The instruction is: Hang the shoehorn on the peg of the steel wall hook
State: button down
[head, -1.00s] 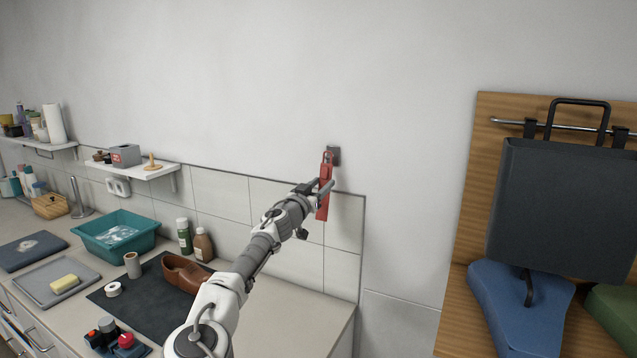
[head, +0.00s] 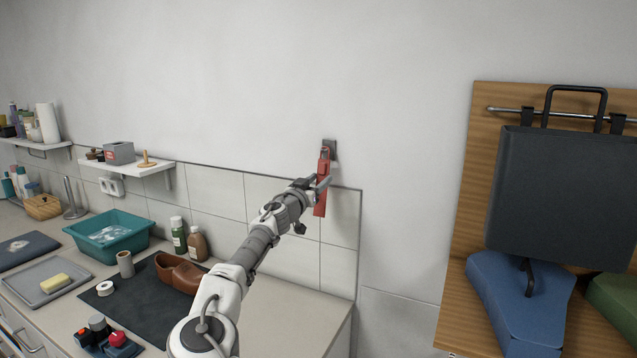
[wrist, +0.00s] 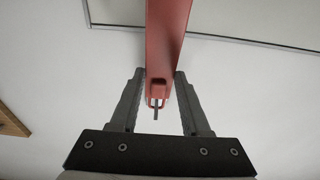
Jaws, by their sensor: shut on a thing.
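The red shoehorn (head: 320,204) hangs roughly upright in front of the wall, its upper end at the steel wall hook (head: 331,148). My gripper (head: 323,183) is shut on the shoehorn near its upper part. In the wrist view the shoehorn (wrist: 168,38) runs between the two fingers of my gripper (wrist: 158,88), and its slotted end lies between them. A thin grey bar, which looks like the hook's peg (wrist: 155,113), shows at the slot. I cannot tell for sure whether it passes through. The shoehorn's upper end hides part of the hook in the head view.
A small shelf (head: 140,169) is left of the hook. A wooden board (head: 478,185) with a dark hanging panel stands right. The wall between is clear.

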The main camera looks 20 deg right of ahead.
dwell(0.3)
jog(key=shift+c, duration=1.5)
grip_release()
